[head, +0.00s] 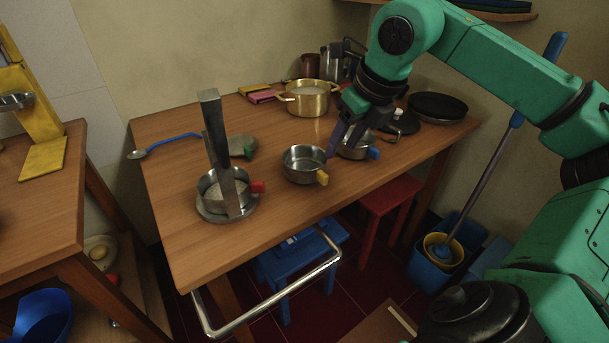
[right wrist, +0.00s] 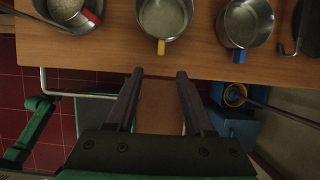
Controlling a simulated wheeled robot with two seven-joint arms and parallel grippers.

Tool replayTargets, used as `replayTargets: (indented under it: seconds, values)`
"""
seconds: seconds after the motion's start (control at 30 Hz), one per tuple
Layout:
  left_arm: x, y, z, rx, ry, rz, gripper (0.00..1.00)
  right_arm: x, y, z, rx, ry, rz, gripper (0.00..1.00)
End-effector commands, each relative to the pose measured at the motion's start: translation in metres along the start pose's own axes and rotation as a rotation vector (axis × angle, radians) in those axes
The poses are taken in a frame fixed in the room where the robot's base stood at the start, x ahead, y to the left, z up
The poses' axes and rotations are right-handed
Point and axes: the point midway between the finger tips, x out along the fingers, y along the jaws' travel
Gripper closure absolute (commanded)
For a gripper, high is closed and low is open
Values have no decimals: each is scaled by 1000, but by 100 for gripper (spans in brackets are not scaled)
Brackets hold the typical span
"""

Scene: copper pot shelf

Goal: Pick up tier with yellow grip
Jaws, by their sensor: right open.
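The tier with the yellow grip (head: 303,164) is a round metal pan standing upright near the front middle of the wooden table. Its yellow grip (head: 322,178) points toward the table's front edge. In the right wrist view the tier (right wrist: 165,17) is at the top, and its yellow grip (right wrist: 161,47) points down toward my fingers. My right gripper (head: 343,141) is open and empty, above and to the right of the tier in the head view. In the right wrist view its two fingers (right wrist: 160,75) are spread wide, apart from the tier. My left gripper is not in view.
A blue-grip tier (head: 356,146) stands close on the right, partly behind my gripper. A red-grip tier (head: 222,190) sits in a holder with a tall metal upright (head: 215,140) on the left. A brass pot (head: 307,98) stands behind. A metal rail (head: 280,296) runs along the table's front.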

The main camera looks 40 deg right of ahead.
Motion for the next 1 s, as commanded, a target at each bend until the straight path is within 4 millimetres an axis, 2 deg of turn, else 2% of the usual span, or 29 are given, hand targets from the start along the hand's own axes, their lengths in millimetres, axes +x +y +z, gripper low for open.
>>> replayTargets:
  seconds: [0.03, 0.2, 0.43, 0.6, 0.7, 0.87, 0.93, 1.0]
  values:
    - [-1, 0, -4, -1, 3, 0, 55, 14, 1, -1, -1, 4, 3, 48]
    - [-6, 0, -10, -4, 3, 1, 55, 58, 1, -1, -1, 4, 3, 48]
    - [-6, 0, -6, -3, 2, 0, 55, 89, 0, 1, 0, 4, 4, 48]
    - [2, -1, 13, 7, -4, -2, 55, 119, -1, 4, 1, 2, 7, 48]
    - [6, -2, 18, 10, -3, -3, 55, 129, -1, 3, 0, 0, 3, 48]
    - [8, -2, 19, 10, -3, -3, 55, 130, -2, 3, 0, -1, 0, 48]
    - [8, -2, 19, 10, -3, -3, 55, 130, -2, 3, 0, 0, 0, 67]
    - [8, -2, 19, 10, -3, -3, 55, 130, -2, 3, 0, 0, 0, 93]
